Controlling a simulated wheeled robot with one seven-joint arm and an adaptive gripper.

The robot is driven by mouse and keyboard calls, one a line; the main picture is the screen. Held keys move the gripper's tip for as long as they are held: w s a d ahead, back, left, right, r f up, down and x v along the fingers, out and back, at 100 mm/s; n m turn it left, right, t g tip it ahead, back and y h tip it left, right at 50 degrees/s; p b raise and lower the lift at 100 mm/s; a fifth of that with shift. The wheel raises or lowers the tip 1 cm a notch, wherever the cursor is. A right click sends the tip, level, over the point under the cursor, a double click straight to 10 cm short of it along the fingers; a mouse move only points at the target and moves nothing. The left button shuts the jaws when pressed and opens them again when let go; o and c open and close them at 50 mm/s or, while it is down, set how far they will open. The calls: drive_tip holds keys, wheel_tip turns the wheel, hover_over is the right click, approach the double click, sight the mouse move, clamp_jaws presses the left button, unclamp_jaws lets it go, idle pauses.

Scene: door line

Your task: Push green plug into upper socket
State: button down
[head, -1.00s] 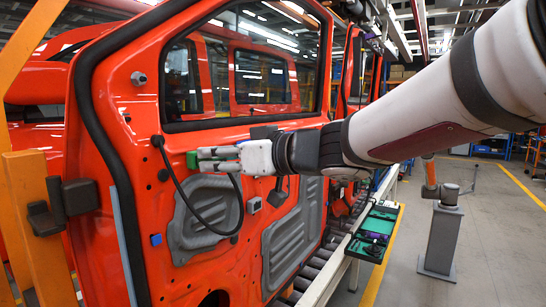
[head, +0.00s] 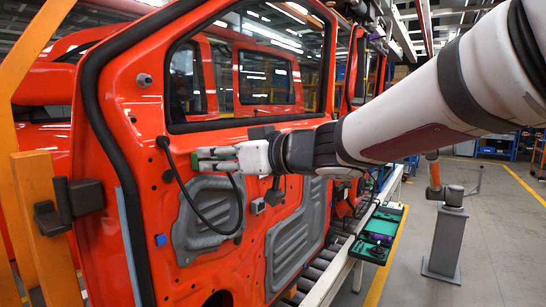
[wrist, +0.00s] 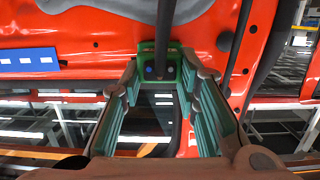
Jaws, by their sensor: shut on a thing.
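The green plug (head: 193,160) shows as a small green patch at the fingertips of my gripper (head: 210,158), close to the orange door's inner face. In the wrist view my gripper (wrist: 160,76) has its teal-lined fingers on either side of the green plug (wrist: 173,57), shut on it. A black cable (head: 211,229) hangs in a loop from the door and rises to the gripper. The fingers hide part of the plug. I cannot make out the upper socket, nor whether the plug touches the door. A small grey square fitting (head: 258,206) sits lower on the door.
The orange door (head: 150,110) fills the left and middle, with grey panels (head: 209,212) below the gripper. An orange post (head: 45,225) stands at the left. A tray of tools (head: 378,235) and a grey pedestal (head: 443,240) stand right. The floor there is partly clear.

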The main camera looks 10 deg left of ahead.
idle(0.4)
drive_tip(key=c, duration=1.2)
unclamp_jaws()
drive_tip(key=shift+a, duration=0.1)
drive_tip(key=shift+o, duration=0.2)
drive_tip(key=v, duration=1.2)
